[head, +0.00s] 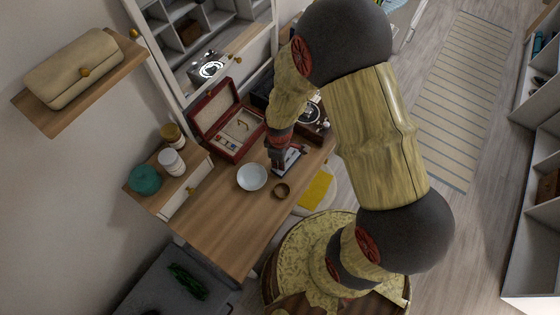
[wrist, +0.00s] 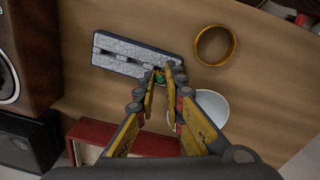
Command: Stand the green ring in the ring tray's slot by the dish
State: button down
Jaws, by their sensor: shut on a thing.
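The ring tray (wrist: 122,52) is a grey padded block with dark slots in the wrist view; it shows partly behind my gripper in the head view (head: 291,161). The white dish (wrist: 214,103) stands off the tray's right end in the wrist view and also shows in the head view (head: 252,178). My gripper (wrist: 162,72) is shut on the small green ring (wrist: 159,77), at the tray end nearest the dish. The fingertips hide most of the ring. I cannot tell how deep it sits in the slot there.
A gold bangle (wrist: 215,45) lies beside the tray's dish end on the wooden tabletop (head: 215,220). An open red jewellery box (head: 232,128) stands behind the dish. A dark speaker-like box (wrist: 20,55) is at the wrist view's left. The front of the tabletop is clear.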

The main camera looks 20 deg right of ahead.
jog(key=shift+f+b, duration=0.4)
jog(key=shift+f, duration=0.25)
jog(key=c, duration=1.8)
grip_release()
jog(key=shift+r, duration=0.1)
notch_tip(320, 180, up, 12)
jog(key=shift+s+a, duration=0.15)
jog(key=shift+s, duration=0.1)
